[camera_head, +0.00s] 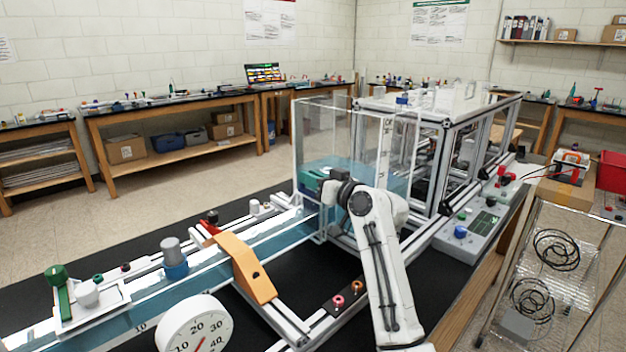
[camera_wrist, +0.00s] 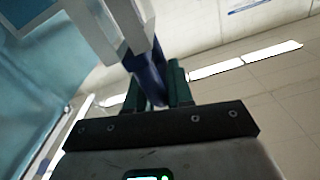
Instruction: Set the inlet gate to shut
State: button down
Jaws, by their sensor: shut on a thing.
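My gripper (camera_wrist: 157,82) has its two dark green fingers closed around a dark blue piece (camera_wrist: 149,72) in the wrist view. This piece looks like the inlet gate's handle and joins a pale bar (camera_wrist: 112,28) above it. In the head view my arm's end (camera_head: 334,190) reaches the near wall of the clear water tank (camera_head: 325,130), where the blue channel (camera_head: 215,270) meets it.
An orange bridge piece (camera_head: 246,268) and a white dial (camera_head: 194,326) stand along the channel. A control panel (camera_head: 480,226) and a wire rack (camera_head: 552,262) are at the right.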

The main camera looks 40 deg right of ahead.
jog(key=shift+a+f, duration=0.2)
jog(key=shift+f, duration=0.15)
jog(key=c, duration=1.1)
grip_release()
jog(key=shift+a, duration=0.1)
jog(key=shift+r, duration=0.15)
jog(key=shift+s+d, duration=0.2)
jog(key=shift+s, duration=0.05)
jog(key=s+b, duration=0.1)
jog(key=s, duration=0.9)
jog(key=shift+s+d, duration=0.1)
